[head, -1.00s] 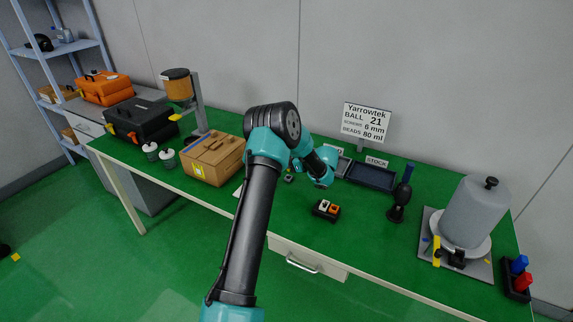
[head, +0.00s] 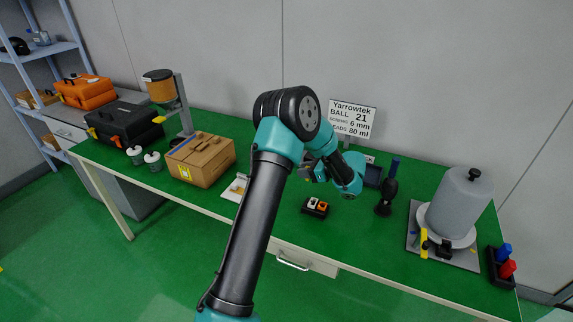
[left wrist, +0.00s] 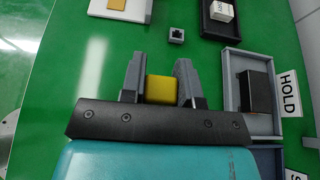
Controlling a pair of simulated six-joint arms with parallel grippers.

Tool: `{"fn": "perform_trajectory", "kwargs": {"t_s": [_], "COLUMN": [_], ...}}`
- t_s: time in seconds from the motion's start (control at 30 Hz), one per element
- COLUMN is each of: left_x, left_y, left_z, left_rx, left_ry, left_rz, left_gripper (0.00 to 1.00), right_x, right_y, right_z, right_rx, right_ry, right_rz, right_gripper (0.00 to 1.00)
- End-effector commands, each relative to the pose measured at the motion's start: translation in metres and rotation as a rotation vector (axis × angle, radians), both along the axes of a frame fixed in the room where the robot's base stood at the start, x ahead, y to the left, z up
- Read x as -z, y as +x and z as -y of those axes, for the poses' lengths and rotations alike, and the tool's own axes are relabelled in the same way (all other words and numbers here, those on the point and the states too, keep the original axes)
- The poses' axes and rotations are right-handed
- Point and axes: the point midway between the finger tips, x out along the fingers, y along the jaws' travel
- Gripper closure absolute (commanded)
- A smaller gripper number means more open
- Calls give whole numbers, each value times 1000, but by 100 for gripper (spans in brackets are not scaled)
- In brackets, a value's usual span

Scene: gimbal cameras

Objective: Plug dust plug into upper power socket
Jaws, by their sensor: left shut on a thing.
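My left gripper (left wrist: 160,85) is shut on a small yellow block, which I take to be the dust plug (left wrist: 161,90). The block sits between its two grey fingers. In the head view the left gripper (head: 308,171) is small and partly hidden by my wrist, above the green bench. A small dark grey block with an opening (left wrist: 177,36) stands on the bench beyond the fingertips, apart from the plug. I cannot tell whether it is a power socket, and I cannot make out an upper power socket. My right gripper is not in view.
A grey HOLD tray (left wrist: 230,94) with a black block lies right of the fingers. A cardboard box (head: 201,160) is to the left, a grey drum (head: 458,204) to the right.

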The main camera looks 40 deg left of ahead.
Motion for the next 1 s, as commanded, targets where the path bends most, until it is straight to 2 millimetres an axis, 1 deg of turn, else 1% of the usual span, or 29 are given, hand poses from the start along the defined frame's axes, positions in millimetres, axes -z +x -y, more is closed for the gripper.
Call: {"fn": "perform_trajectory", "kwargs": {"t_s": [0.03,0.1,0.2,0.33,0.47,0.77,1.0], "left_x": [-6,-13,-20,-27,-29,-28,-19], "left_y": [-1,-6,-13,-20,-23,-23,-23], "left_z": [21,44,71,91,97,97,97], "left_rx": [8,9,11,12,10,10,9], "left_ry": [1,4,10,16,19,19,19], "left_rz": [-1,-3,-8,-12,-12,-13,-14], "left_gripper": [99,99,99,99,99,99,99], "right_x": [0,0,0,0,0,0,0], "right_y": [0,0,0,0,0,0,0], "right_z": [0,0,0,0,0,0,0], "right_rx": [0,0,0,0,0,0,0], "right_ry": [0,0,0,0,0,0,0], "right_rz": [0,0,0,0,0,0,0], "right_gripper": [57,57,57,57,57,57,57]}}
